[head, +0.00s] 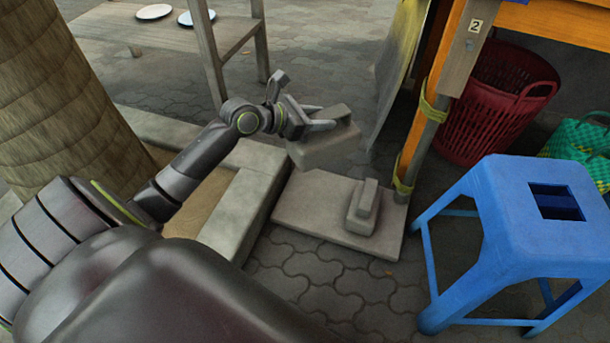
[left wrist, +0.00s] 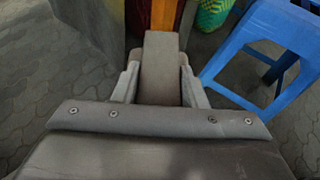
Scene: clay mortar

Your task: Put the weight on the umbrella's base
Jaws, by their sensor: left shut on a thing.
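My left gripper (head: 315,118) is shut on a grey block-shaped weight (head: 325,147) and holds it in the air. The weight (left wrist: 164,70) also shows between the two fingers in the left wrist view. Below it is a flat square grey slab, the umbrella's base (head: 305,210), on the paving. A second grey weight (head: 363,210) with a raised handle rests on the right part of the base. The held weight is above the back part of the base and apart from it. My right gripper is not in view.
A wooden post (head: 426,110) with yellow ties rises at the base's right edge. A blue stool (head: 520,215) stands to the right. A red basket (head: 500,100) and a green woven bag (head: 580,140) are behind it. A stone curb (head: 240,205) borders the base's left side.

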